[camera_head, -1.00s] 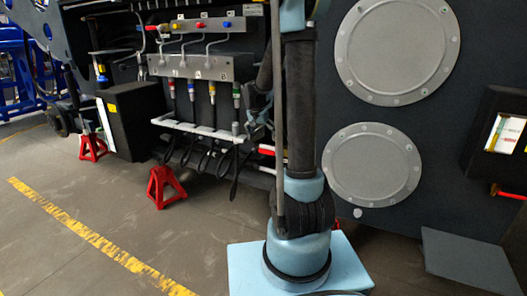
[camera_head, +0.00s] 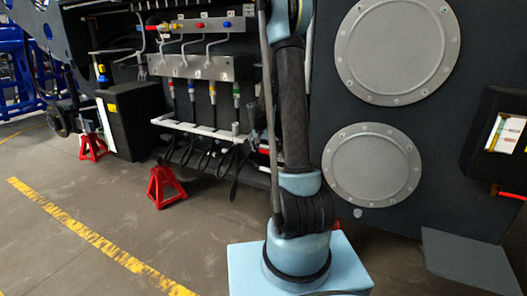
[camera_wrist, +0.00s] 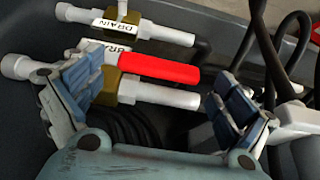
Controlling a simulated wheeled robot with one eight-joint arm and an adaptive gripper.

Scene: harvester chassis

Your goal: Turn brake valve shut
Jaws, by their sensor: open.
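The brake valve (camera_wrist: 106,88) shows in the wrist view as a brass body on a pale pipe. Its white label (camera_wrist: 112,56) reads "BRA", with the rest hidden. Its red handle (camera_wrist: 160,70) points right, roughly along the pipe. My gripper (camera_wrist: 150,90) is open, with one finger left of the brass body and the other right of the handle's tip. The left finger overlaps the pipe and label in the picture; I cannot tell whether it touches them. In the head view my arm hides most of this area.
A second valve (camera_wrist: 125,18) labelled "DRAIN" sits just above the brake valve in the wrist view. Dark hoses (camera_wrist: 272,50) run at the right. In the head view, a manifold (camera_head: 200,67) with hoses stands left of my arm, and red jack stands (camera_head: 165,187) stand on the floor.

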